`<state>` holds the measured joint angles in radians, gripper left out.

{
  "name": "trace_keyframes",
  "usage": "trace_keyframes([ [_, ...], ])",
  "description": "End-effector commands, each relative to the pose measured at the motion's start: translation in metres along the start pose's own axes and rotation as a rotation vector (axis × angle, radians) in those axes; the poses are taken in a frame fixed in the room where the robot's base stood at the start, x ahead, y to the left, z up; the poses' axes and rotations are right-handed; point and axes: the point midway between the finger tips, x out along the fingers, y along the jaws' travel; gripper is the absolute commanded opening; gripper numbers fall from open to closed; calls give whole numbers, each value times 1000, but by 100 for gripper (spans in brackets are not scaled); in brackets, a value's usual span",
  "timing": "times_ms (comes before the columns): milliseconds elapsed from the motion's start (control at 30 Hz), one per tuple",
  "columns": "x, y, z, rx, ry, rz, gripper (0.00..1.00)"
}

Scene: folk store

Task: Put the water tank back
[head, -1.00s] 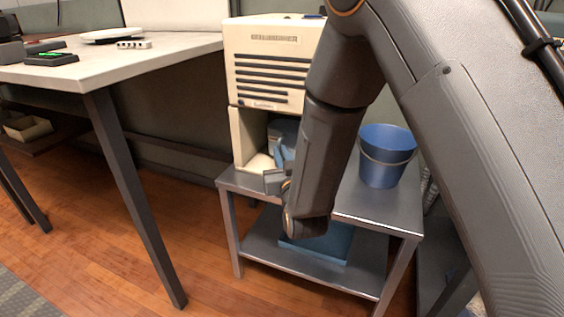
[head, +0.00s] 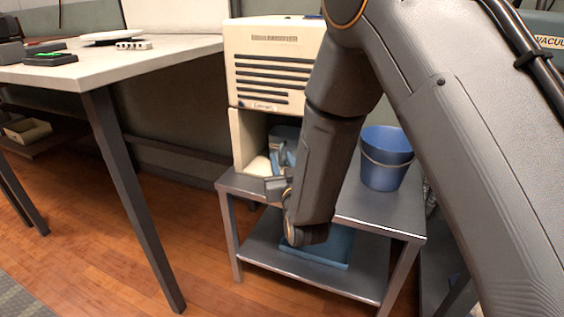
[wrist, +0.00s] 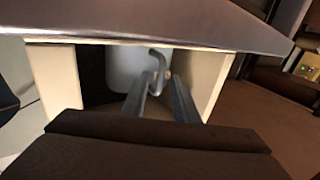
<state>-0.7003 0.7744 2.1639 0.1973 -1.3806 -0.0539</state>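The water tank (head: 284,133) is blue-grey and sits inside the low open bay of a cream dehumidifier-like machine (head: 272,62). In the wrist view the tank (wrist: 125,70) shows between the bay's cream walls, with a curved handle (wrist: 158,62) on its front. My gripper (wrist: 162,84) is at the mouth of the bay, its two fingers pointing at the tank. The fingers are apart, with the handle's end showing between them; contact is not clear. In the head view my arm hides much of the gripper and part of the bay.
The machine stands on a grey metal cart (head: 375,214). A blue bucket (head: 386,160) stands on the cart to the right of my arm. A blue flat object (head: 330,249) lies on the lower shelf. A pale table (head: 120,63) is at the left; wooden floor lies between.

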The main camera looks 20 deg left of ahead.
Motion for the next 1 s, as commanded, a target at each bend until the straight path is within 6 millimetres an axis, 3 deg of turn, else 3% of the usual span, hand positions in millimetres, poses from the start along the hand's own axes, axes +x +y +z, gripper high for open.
trace_keyframes([
  [167, -22, 0, -1, -1, -2, 0, 27],
  [600, -104, 0, -1, -1, -2, 0, 27],
  [800, -118, 0, -1, 1, -6, 0, 27],
  [1000, -114, 0, 1, 24, -145, -4, 27],
])
